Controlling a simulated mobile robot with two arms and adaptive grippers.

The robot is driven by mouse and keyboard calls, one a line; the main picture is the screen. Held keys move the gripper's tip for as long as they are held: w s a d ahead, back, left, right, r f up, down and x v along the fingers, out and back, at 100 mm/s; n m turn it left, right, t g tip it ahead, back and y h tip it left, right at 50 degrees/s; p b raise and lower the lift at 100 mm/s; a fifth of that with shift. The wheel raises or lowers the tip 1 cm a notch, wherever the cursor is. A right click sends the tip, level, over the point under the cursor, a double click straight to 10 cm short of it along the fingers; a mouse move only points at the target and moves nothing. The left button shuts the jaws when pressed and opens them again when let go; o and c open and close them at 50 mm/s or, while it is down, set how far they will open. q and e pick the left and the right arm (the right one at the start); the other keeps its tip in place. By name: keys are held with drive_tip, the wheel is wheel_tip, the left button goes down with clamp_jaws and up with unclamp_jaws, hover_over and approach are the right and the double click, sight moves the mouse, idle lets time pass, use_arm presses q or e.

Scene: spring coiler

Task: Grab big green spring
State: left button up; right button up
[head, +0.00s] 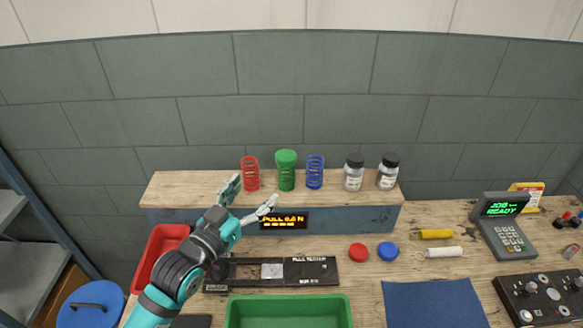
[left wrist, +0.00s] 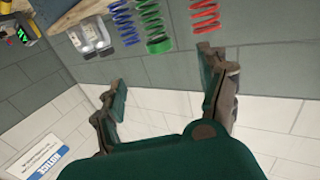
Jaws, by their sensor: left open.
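The big green spring (head: 286,170) stands upright on the wooden shelf, between a red spring (head: 250,174) and a blue spring (head: 315,172). It is wider than both. In the left wrist view the green spring (left wrist: 153,27) shows at the top, between the blue spring (left wrist: 124,25) and the red spring (left wrist: 205,16). My left gripper (head: 251,196) is open and empty, in front of the shelf and to the left of the green spring. In the left wrist view its open fingers (left wrist: 163,68) are apart from the springs. My right gripper is not in view.
Two lidded jars (head: 354,172) stand on the shelf right of the springs. Below are a pull tester (head: 290,270), a green tray (head: 289,298), a red bin (head: 150,262), and red and blue caps (head: 358,252). A blue mat (head: 433,303) and a keypad terminal (head: 505,228) are at right.

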sight(281, 161)
use_arm(q)
drive_tip(key=p+x, duration=0.1)
drive_tip(key=x, duration=0.7)
drive_tip(key=shift+w+d+r+p, duration=0.1)
drive_tip(key=shift+w+r+p, duration=0.1)
drive_tip(key=shift+p, duration=0.2)
drive_tip(key=shift+w+d, duration=0.3)
drive_tip(key=shift+w, duration=0.2)
drive_tip(key=shift+w+d, duration=0.1)
drive_tip(key=shift+w, duration=0.1)
drive_tip(key=p+x, duration=0.1)
drive_tip(key=x, duration=0.3)
drive_tip(key=shift+w+d+f, duration=0.1)
drive_tip(key=shift+w+d, duration=0.1)
drive_tip(key=shift+w, duration=0.05)
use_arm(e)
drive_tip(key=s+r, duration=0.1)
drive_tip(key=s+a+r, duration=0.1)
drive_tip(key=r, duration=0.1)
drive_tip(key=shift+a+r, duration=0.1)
use_arm(q)
drive_tip(key=shift+s+a, duration=0.1)
drive_tip(key=shift+c, duration=0.8)
clamp_jaws()
